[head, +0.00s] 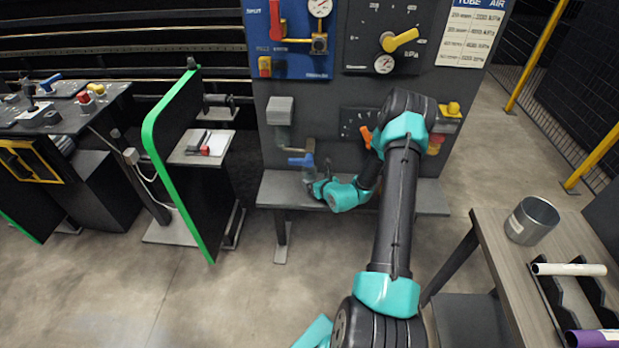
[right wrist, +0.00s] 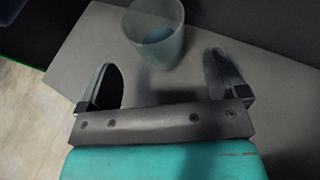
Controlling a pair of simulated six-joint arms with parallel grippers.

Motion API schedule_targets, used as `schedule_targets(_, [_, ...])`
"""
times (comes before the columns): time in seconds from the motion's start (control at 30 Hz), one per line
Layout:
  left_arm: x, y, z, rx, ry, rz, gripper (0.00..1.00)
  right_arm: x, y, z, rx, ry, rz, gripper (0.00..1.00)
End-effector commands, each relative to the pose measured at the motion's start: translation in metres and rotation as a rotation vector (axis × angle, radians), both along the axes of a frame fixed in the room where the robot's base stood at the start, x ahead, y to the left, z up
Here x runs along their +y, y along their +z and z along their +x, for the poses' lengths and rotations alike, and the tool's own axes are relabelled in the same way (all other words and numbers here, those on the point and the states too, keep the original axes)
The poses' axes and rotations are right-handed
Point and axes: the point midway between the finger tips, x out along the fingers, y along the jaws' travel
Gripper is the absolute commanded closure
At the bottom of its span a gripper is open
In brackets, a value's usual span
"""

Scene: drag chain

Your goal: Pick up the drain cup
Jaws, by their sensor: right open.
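The drain cup (right wrist: 156,38) is a translucent grey-green cup, standing on the grey shelf in the right wrist view. In the head view the cup (head: 308,174) is small and partly hidden, below a blue-handled valve (head: 302,160). My right gripper (head: 314,187) is at the shelf, close in front of the cup. In the right wrist view its open fingers (right wrist: 162,64) point toward the cup, which sits around and just beyond the fingertips, between their lines. Nothing is held. My left gripper is not in view.
The dark panel with gauges (head: 383,64) and a red lever rises behind the shelf (head: 275,190). A green-edged board (head: 157,140) stands to the left. On the right, a table (head: 492,226) holds a metal cup (head: 531,221) and a rack with tubes (head: 568,269).

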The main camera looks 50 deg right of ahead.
Motion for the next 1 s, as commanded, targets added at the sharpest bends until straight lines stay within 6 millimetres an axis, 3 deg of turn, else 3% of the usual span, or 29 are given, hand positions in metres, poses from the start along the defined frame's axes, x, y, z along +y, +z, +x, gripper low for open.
schedule_targets(0.43, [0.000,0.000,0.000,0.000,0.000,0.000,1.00,-0.002,-0.002,0.006,0.000,0.000,-0.001,0.08])
schedule_targets(0.8, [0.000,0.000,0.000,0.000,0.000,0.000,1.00,-0.013,-0.020,0.044,0.000,0.000,-0.001,0.08])
schedule_targets(1.0, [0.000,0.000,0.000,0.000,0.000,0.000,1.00,-0.015,-0.021,0.048,0.000,-0.001,-0.001,0.08])
